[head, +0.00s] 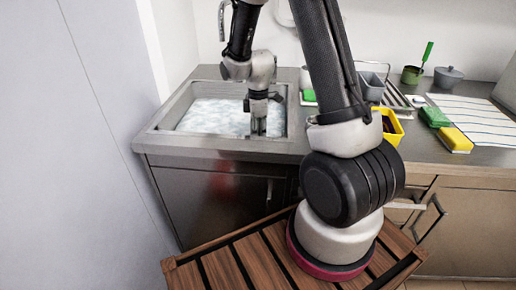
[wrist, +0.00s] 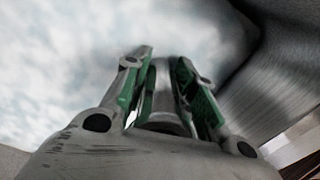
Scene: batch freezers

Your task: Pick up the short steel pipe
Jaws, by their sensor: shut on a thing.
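My gripper (head: 259,127) points down into the sink at the left of the counter, near its right side. Its tips are close to the white foam in the basin. In the wrist view, my gripper's green-padded fingers (wrist: 162,75) stand on either side of a grey, round-sided piece, the short steel pipe (wrist: 162,90), and are shut on it. Only a narrow part of the pipe shows between the fingers. Its lower end is hidden, and I cannot tell whether it touches the foam or the basin.
The steel sink (head: 165,124) is full of foam (head: 210,115), which hides its bottom. A wall stands close on the left.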

